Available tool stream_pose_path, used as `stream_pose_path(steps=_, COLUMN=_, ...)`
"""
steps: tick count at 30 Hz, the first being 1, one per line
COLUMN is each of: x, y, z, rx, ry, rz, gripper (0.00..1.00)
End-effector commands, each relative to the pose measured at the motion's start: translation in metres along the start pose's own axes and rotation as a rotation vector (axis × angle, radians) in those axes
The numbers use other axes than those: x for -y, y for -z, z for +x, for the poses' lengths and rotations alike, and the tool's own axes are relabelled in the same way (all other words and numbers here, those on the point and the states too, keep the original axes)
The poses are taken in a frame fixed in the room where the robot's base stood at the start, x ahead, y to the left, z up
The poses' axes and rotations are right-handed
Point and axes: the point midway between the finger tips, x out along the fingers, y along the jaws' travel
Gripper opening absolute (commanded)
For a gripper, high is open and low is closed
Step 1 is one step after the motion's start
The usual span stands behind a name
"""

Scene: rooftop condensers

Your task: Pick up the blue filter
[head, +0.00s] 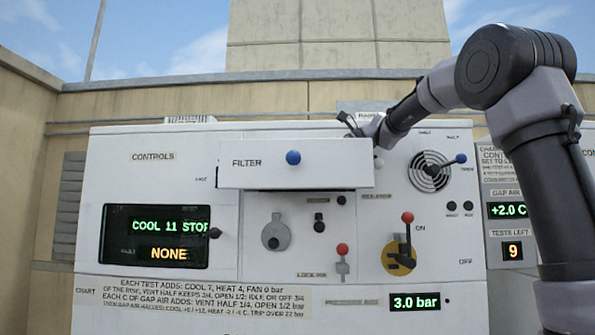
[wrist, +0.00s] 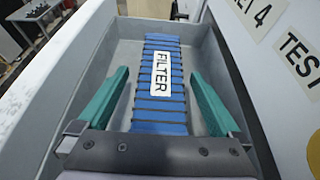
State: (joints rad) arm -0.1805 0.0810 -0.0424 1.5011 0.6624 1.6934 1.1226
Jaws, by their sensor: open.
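The blue filter (wrist: 170,112) lies in an open drawer, with dark ribs across it and a white label reading FILTER. The drawer (head: 296,177) stands out from the white cabinet in the head view, with a blue knob on its front; the filter inside is hidden there. My gripper (wrist: 160,90) is open in the wrist view, its two green fingers on either side of the filter with gaps between. In the head view my gripper (head: 358,126) is at the drawer's back right, partly hidden. I cannot tell how far above the filter the fingers are.
The drawer's pale walls (wrist: 88,62) rise close to both fingers. A red-knobbed lever (head: 407,218), a lever with a blue knob (head: 461,158) and a display (head: 156,236) are on the cabinet front. A wall (head: 330,95) stands behind.

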Motion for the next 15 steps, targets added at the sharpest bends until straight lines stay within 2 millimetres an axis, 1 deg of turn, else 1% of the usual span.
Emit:
stream_pose_path(steps=1, x=-0.0006, y=-0.0004, z=0.0057, rx=0.0, ry=-0.001, rz=-0.001, gripper=1.0)
stream_pose_path(steps=3, x=-0.0004, y=-0.0006, z=0.0104, rx=0.001, ry=0.001, rz=0.0, gripper=1.0)
stream_pose_path(steps=10, x=-0.0001, y=-0.0004, z=0.012, rx=0.001, ry=0.002, rz=0.0, gripper=1.0)
stream_pose_path(steps=11, x=0.0, y=-0.0004, z=0.012, rx=0.001, ry=0.002, rz=0.0, gripper=0.96)
stream_pose_path(steps=12, x=0.0, y=-0.0004, z=0.0119, rx=0.001, ry=0.002, rz=0.0, gripper=0.81)
stream_pose_path(steps=14, x=0.0, y=-0.0004, z=0.0118, rx=0.001, ry=0.002, rz=0.0, gripper=0.58)
stream_pose_path(steps=15, x=0.0, y=-0.0004, z=0.0118, rx=0.0, ry=0.003, rz=0.0, gripper=0.43)
